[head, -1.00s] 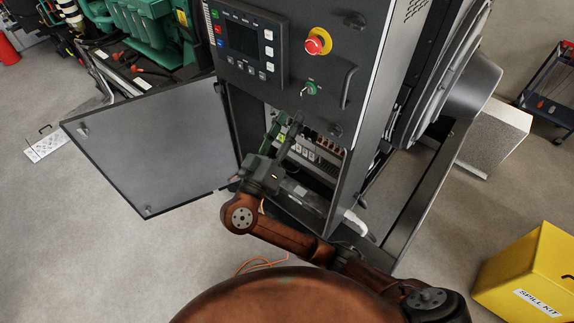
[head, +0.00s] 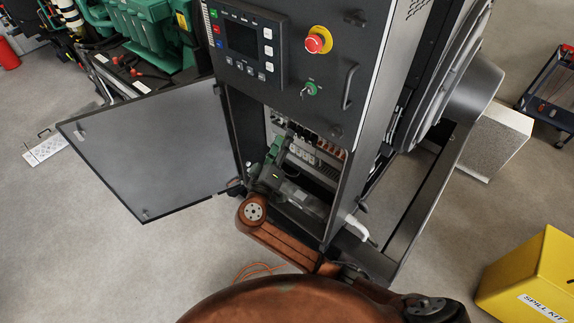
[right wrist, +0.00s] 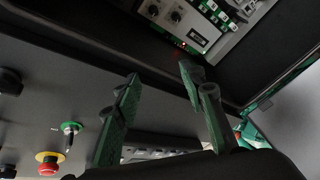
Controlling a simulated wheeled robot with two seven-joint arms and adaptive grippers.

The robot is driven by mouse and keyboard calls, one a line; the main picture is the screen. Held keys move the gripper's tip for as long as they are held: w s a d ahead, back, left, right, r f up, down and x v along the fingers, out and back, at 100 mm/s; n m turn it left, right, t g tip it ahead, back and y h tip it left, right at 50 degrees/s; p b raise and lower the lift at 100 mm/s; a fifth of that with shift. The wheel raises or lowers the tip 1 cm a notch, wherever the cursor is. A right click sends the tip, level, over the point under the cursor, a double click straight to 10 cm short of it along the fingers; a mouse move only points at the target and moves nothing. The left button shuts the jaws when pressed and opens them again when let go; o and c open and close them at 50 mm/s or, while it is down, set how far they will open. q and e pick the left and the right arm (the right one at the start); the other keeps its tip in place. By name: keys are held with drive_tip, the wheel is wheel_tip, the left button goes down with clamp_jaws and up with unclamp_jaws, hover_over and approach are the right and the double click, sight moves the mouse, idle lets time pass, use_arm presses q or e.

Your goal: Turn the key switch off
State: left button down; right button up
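The key switch (head: 311,89) is a green round collar with a key in it, on the dark front panel below the red emergency stop (head: 315,42). In the right wrist view the key switch (right wrist: 70,128) shows at the lower left, outside the fingers. My right gripper (head: 284,142) is below the key switch, in front of the open lower compartment, touching neither key nor collar. In the right wrist view its two green fingers (right wrist: 158,88) stand well apart with nothing between them. My left gripper is not in view.
A grey cabinet door (head: 155,150) stands open at left. A dark vertical handle (head: 348,87) is right of the key switch. The control screen panel (head: 243,42) is upper left. The lower compartment (head: 320,150) holds breakers. A yellow spill kit box (head: 530,280) stands at right.

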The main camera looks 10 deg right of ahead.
drive_tip(key=w+d+f+n+g+y, duration=0.1)
drive_tip(key=w+f, duration=0.1)
drive_tip(key=f, duration=0.6)
drive_tip(key=w+d+f+n+g+y+b, duration=0.1)
drive_tip(key=f, duration=0.7)
drive_tip(key=shift+w+d+f+n+y, duration=0.15)
drive_tip(key=shift+w+f+n+y, duration=0.15)
drive_tip(key=shift+w+f+n, duration=0.1)
